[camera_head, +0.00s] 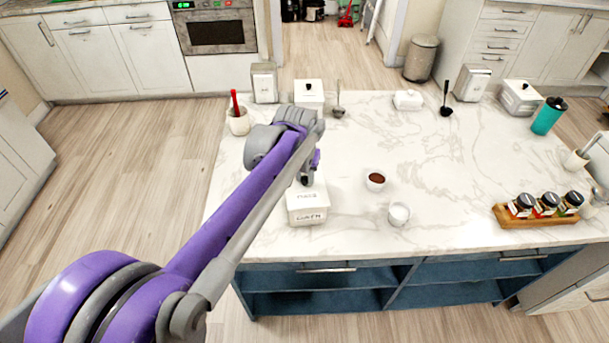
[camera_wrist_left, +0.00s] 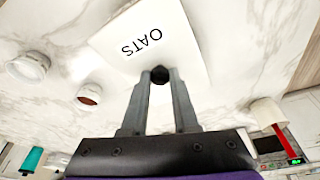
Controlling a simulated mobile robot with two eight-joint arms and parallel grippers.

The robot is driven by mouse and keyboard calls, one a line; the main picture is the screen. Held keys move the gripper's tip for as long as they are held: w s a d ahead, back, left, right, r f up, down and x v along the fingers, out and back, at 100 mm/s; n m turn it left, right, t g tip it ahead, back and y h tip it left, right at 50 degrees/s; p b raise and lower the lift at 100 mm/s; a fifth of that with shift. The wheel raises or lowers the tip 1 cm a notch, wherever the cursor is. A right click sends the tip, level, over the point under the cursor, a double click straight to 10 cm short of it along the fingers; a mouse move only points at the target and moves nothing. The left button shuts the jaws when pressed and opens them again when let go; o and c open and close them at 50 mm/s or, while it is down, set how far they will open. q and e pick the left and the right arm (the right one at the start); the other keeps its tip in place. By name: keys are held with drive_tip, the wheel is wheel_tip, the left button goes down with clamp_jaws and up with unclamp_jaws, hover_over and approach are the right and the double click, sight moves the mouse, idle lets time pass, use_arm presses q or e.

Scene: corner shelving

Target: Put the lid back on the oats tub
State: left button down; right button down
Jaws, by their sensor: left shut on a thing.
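The white oats tub (camera_head: 308,216) stands near the front edge of the marble island, dark lettering on its front. Its white lid (camera_head: 309,197) is at the tub's top; I cannot tell whether it is fully seated or slightly above. In the left wrist view the lid (camera_wrist_left: 178,28) reads "OATS" and has a round black knob (camera_wrist_left: 160,74). My left gripper (camera_head: 306,179) reaches down from above. In the wrist view its fingertips (camera_wrist_left: 160,80) are shut on the knob. My arm hides part of the area behind the tub. My right gripper is not in view.
A bowl of brown contents (camera_head: 376,181) and a white cup (camera_head: 399,214) stand right of the tub. A spice rack (camera_head: 537,220) is at the front right. Another white canister (camera_head: 309,94) and a crock with a red utensil (camera_head: 238,122) stand behind. The centre-right counter is clear.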

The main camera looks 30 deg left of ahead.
use_arm(q)
drive_tip(key=shift+c, duration=0.6)
unclamp_jaws()
drive_tip(key=shift+r, duration=0.1)
drive_tip(key=shift+r+p, duration=2.55)
drive_tip(key=shift+r, duration=0.85)
clamp_jaws()
